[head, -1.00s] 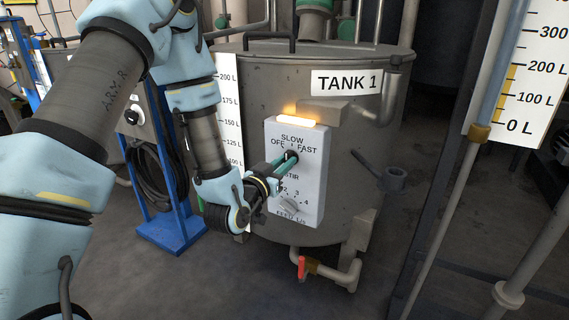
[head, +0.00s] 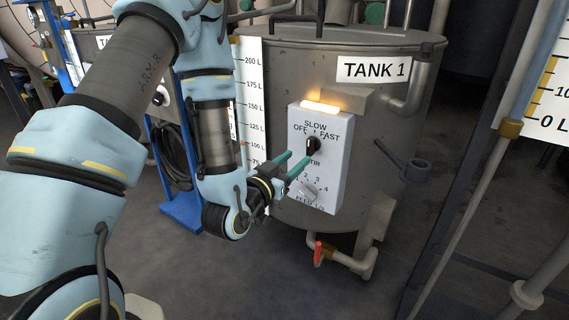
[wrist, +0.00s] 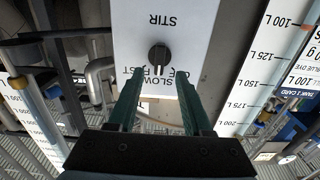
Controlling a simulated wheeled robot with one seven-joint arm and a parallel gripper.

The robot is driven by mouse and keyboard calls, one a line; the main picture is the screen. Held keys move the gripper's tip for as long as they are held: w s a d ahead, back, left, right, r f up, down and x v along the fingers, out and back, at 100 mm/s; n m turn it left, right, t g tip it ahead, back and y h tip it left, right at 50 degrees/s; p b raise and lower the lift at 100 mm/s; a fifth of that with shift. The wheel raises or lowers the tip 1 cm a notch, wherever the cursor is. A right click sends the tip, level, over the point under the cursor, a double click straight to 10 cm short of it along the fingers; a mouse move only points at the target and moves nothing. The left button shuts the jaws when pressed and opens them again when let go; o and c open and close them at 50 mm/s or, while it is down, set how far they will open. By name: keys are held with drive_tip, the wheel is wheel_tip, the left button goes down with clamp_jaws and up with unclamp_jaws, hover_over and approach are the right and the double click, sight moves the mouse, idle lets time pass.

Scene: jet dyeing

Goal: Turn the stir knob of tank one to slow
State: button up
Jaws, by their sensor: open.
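The black stir knob (head: 313,146) is on the white control panel (head: 334,168) on the front of tank one (head: 285,75). Its grip stands upright, in line with the SLOW label above it. The wrist view shows the panel upside down, with the stir knob (wrist: 159,56) lengthwise towards SLOW. My gripper (head: 300,156) is open and empty, its teal fingers just in front of the panel and back from the knob. In the wrist view my gripper (wrist: 159,74) has a fingertip on either side below the knob, apart from it.
A feed knob (head: 308,191) sits lower on the same panel, and an amber lamp (head: 321,106) glows above it. A red valve handle (head: 318,253) and pipe are below. A litre scale (head: 251,95) stands left of the panel.

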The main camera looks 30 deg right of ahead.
drive_tip(key=shift+p+v, duration=2.3)
drive_tip(key=shift+p, duration=0.2)
drive_tip(key=shift+r, duration=0.1)
